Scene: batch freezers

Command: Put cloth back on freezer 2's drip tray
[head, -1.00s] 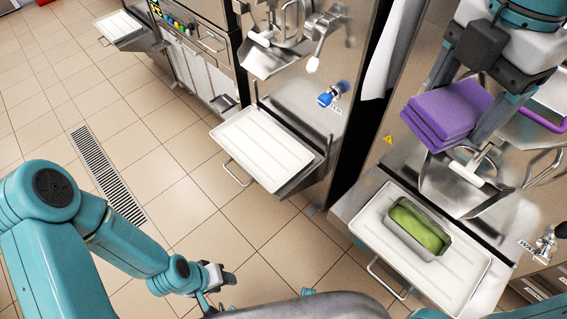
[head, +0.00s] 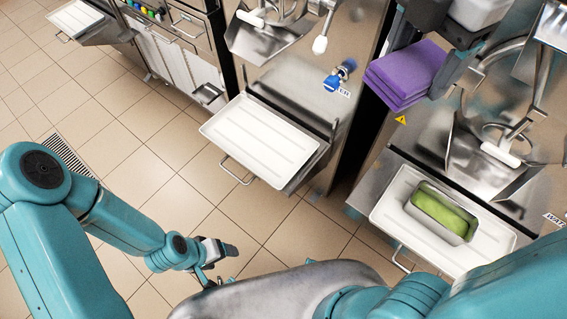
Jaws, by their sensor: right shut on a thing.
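A folded purple cloth (head: 408,72) is in my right gripper (head: 452,72), held in the air in front of the right freezer, up and left of its drip tray. My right gripper is shut on it; its fingertips are partly hidden. The middle freezer's white drip tray (head: 262,138) is empty. The right freezer's drip tray (head: 392,208) holds a metal pan (head: 412,212) of green contents (head: 440,212). No freezer number is readable. My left gripper (head: 213,265) is low over the floor, away from the cloth; its jaw opening is unclear.
A metal chute with a white handle (head: 500,152) stands above the right tray. Another white tray (head: 75,18) is at the far left. The tiled floor at left is clear, with a drain grate (head: 68,155).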

